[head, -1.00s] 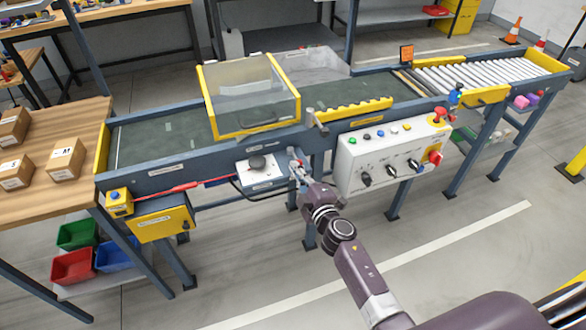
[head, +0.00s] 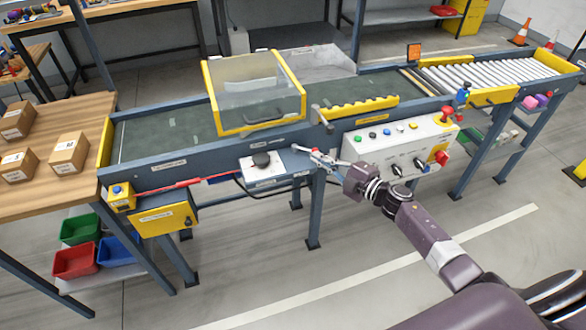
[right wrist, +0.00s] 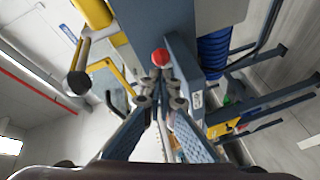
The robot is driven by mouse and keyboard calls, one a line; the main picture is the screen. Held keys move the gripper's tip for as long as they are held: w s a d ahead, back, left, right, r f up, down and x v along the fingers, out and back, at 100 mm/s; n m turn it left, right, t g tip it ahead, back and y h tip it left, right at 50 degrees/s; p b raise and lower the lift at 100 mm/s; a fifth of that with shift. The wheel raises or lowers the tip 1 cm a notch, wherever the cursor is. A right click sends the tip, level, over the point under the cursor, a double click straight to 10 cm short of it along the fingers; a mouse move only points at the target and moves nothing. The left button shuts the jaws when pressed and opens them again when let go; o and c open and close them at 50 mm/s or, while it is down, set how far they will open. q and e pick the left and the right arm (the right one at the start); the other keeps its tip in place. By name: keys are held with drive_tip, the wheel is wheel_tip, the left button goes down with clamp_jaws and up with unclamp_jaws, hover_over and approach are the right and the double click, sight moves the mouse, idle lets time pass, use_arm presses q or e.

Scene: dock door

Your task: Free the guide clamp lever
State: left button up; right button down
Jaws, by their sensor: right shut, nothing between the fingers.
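A red ball knob (right wrist: 161,57) shows in the right wrist view, just beyond my fingertips against the blue-grey conveyor frame; it appears to be the end of the guide clamp lever, whose shaft is hidden. My right gripper (head: 313,153) is at the conveyor's front side, between the grey button box and the white control panel. Its fingers are shut and empty, and it shows large in the right wrist view (right wrist: 160,98). I cannot tell whether the tips touch the knob. The yellow toothed guide (head: 358,108) lies along the belt above. My left gripper is not in view.
A bar with a dark round end (right wrist: 78,84) sticks out near the gripper. The white control panel (head: 402,146) stands to its right, the grey box with a black button (head: 262,166) to its left. A clear-topped yellow guard (head: 254,90) covers part of the belt. Floor in front is free.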

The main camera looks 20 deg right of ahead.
drive_tip(key=shift+w+d, duration=0.35)
drive_tip(key=shift+d, duration=0.3)
drive_tip(key=shift+w+r, duration=0.1)
